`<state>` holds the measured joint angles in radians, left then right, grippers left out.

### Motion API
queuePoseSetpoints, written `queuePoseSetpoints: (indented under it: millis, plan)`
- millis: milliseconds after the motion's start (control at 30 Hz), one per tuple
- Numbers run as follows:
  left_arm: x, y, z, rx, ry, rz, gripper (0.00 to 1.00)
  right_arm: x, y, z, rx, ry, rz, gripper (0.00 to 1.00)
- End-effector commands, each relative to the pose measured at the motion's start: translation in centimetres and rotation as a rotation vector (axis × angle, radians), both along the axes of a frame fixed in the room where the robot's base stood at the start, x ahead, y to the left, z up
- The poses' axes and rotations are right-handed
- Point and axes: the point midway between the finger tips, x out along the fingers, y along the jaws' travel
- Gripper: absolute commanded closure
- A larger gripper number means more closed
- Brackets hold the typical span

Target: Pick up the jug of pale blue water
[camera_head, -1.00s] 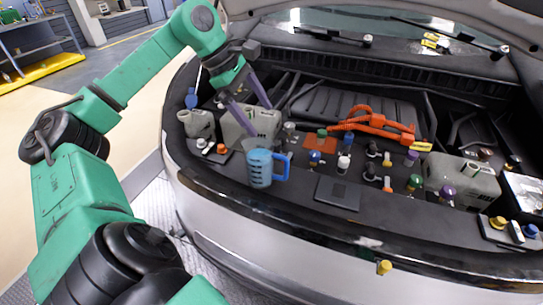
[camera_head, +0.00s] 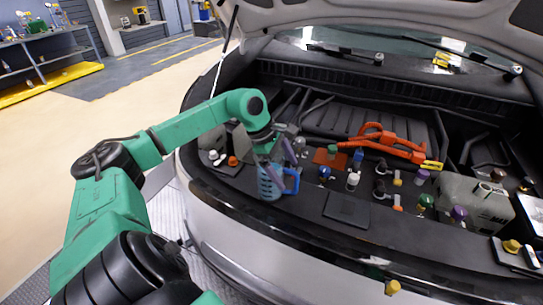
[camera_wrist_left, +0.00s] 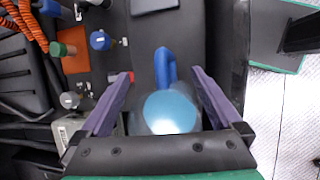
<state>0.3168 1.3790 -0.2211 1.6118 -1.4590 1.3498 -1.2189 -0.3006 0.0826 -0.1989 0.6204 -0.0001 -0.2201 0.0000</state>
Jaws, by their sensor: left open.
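The jug of pale blue water (camera_head: 268,184) stands upright on the black front ledge of the engine bay, its blue handle (camera_head: 292,181) pointing right. In the left wrist view I look down into the jug (camera_wrist_left: 171,112); its handle (camera_wrist_left: 165,66) points up the picture. My left gripper (camera_head: 283,168) is at the jug, its purple fingers partly in front of it. In the left wrist view the open fingers (camera_wrist_left: 162,77) lie on either side of the jug with gaps. My right gripper is not in view.
Several coloured caps, such as a blue one (camera_head: 324,173) and a white one (camera_head: 353,180), stand right of the jug. A dark flat plate (camera_head: 347,209) lies on the ledge. A grey reservoir (camera_head: 474,200) stands right. Orange cables (camera_head: 384,143) run behind.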

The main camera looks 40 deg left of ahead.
Motion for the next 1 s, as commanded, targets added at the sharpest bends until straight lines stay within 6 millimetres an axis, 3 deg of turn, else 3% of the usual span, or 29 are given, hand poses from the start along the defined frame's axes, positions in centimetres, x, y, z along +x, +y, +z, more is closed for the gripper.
queuePoseSetpoints:
  millis: [33, 267, 300, 1000]
  plan:
    - [-0.01, 0.01, -0.02, 0.0, 0.0, 0.0, 0.09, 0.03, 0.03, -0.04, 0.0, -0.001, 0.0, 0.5]
    - [-0.03, 0.02, -0.02, 0.001, 0.001, 0.0, 0.97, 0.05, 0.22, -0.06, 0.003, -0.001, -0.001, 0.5]
    - [-0.03, 0.03, -0.02, 0.001, 0.001, 0.0, 1.0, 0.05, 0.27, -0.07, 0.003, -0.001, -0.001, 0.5]
    - [-0.09, 0.0, -0.18, 0.0, 0.005, -0.001, 1.0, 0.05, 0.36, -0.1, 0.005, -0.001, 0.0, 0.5]
